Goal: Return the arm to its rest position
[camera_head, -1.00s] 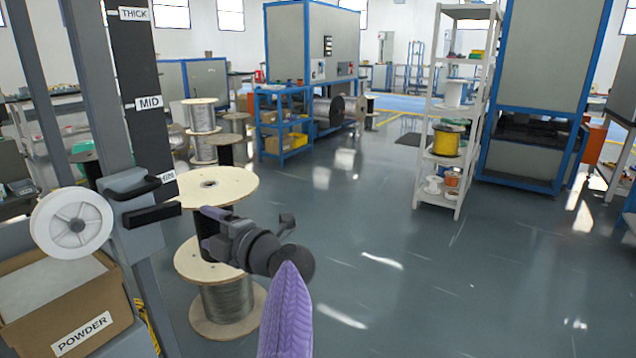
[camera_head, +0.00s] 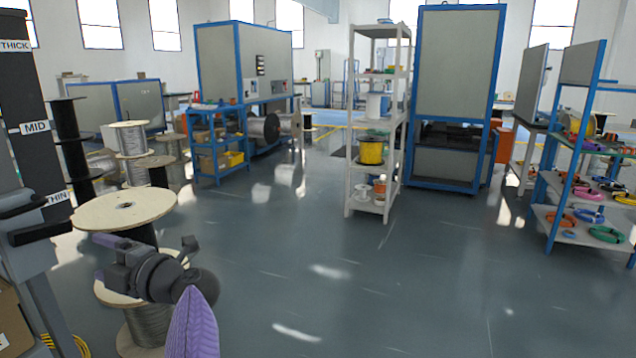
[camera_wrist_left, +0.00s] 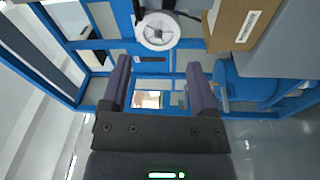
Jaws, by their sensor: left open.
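My left arm (camera_head: 195,325), with a purple sleeve, reaches in from the bottom left of the head view. Its dark left gripper (camera_head: 102,257) points left, in front of a large wooden-flanged spool. In the left wrist view the gripper's (camera_wrist_left: 158,65) two purple fingers stand wide apart with nothing between them. A white reel (camera_wrist_left: 157,30) and a cardboard box (camera_wrist_left: 236,22) show beyond the fingertips. My right gripper is not in view.
The post marked THICK, MID and THIN (camera_head: 28,150) stands at the left edge, with a black handle (camera_head: 40,232). The wooden-flanged spool (camera_head: 125,207) is beside my gripper. A white shelf (camera_head: 368,195) and a blue-framed rack (camera_head: 560,225) stand farther off. The middle floor is clear.

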